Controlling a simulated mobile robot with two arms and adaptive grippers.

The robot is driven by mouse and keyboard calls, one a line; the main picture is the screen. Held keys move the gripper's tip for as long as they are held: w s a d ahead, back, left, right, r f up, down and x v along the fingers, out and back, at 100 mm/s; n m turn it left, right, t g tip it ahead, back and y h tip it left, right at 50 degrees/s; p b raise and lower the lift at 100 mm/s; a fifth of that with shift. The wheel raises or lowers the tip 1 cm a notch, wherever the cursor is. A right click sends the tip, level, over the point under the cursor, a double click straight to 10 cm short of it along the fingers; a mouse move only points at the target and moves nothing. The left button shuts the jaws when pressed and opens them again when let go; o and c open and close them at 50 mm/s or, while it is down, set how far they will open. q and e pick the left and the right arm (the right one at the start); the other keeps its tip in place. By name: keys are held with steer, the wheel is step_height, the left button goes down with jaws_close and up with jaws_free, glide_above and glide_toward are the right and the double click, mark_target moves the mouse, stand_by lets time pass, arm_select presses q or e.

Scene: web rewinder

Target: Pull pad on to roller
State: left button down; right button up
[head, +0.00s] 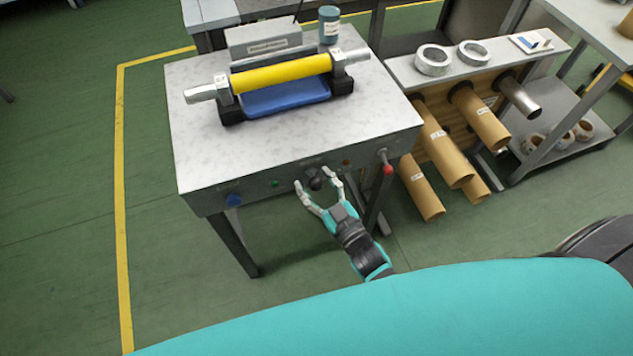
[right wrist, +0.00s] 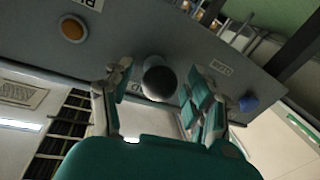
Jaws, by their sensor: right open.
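A yellow roller (head: 282,74) lies across metal end supports on the machine table. A blue pad (head: 286,97) sits below and in front of it, between black end blocks. My right gripper (head: 313,179) is open at the table's front panel. Its fingers stand on either side of a round black knob (head: 315,184). The right wrist view shows the same knob (right wrist: 159,80) between the open fingers (right wrist: 158,74); I cannot tell whether they touch it. My left gripper is not in view.
The front panel (head: 265,187) also carries a blue button (head: 234,200), a green button (head: 275,184), an orange button (head: 347,163) and a red-tipped lever (head: 387,168). A rack of cardboard tubes (head: 480,118) stands to the right. The floor left of the table is clear.

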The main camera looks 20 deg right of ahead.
jaws_close()
stand_by(0.3)
steer(key=v, duration=0.1)
steer(key=p+v, duration=0.1)
steer(key=v, duration=0.2)
steer(key=shift+s+a, duration=0.2)
steer(key=shift+a, duration=0.15)
steer(key=shift+f, duration=0.2)
steer(key=c, duration=0.5)
jaws_free()
steer(key=shift+s, duration=0.1)
steer(key=o, duration=0.5)
steer(key=shift+s+r, duration=0.15)
